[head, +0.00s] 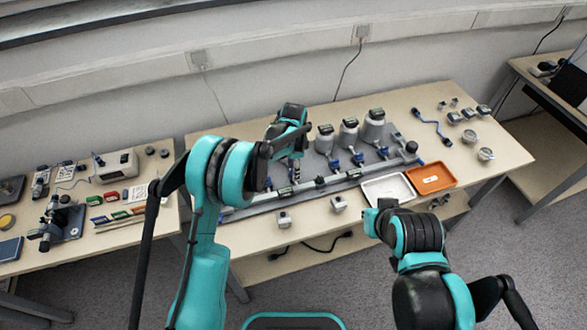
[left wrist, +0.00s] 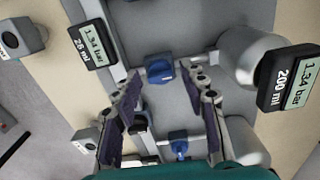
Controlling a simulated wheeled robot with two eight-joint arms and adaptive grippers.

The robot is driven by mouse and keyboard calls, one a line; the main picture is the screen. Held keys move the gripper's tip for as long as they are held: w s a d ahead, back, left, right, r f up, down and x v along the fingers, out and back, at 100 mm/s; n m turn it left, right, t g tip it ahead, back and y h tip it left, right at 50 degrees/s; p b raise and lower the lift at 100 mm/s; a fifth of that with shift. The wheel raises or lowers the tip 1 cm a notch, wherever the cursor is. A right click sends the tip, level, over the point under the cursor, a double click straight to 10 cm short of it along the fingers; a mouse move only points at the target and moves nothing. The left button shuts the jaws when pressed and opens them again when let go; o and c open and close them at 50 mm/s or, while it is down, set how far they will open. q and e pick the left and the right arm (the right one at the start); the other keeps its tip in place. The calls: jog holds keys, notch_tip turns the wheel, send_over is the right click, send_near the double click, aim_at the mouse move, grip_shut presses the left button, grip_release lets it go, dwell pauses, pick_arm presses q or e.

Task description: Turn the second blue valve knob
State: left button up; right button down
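Several blue valve knobs sit along the grey pipe rig on the middle table; one knob (head: 333,164) shows right of my left gripper in the head view. My left gripper (head: 294,160) reaches down over the rig. In the left wrist view my left gripper (left wrist: 162,82) is open, with a blue knob (left wrist: 160,68) just beyond and between its fingertips; contact cannot be told. A second blue knob (left wrist: 179,146) shows lower, between the finger bases. My right gripper (head: 376,220) is near the table's front edge, its fingers unclear. I cannot tell which knob counts as second.
Grey tanks (head: 349,131) with displays stand behind the knobs; displays in the left wrist view read 1.34 bar (left wrist: 298,78). A white tray (head: 388,190) and an orange tray (head: 431,178) lie at the right. Small grey blocks (head: 338,204) stand at the table's front.

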pick_arm(q)
notch_tip(320, 180, up, 12)
dwell(0.7)
dwell(0.4)
jog(key=s+a+r+n+t, duration=0.3)
jog(key=s+a+r+n, duration=0.4)
jog(key=s+a+r, duration=0.4)
jog(key=s+a+f+n+t, duration=0.1)
jog(key=s+a+n+t, duration=0.1)
jog(key=s, duration=0.7)
jog(key=s+a+f+n+t, duration=0.2)
jog(key=s+a+n, duration=0.2)
jog(key=s, duration=0.4)
jog(key=shift+s+a+n, duration=0.35)
jog(key=shift+n, duration=0.45)
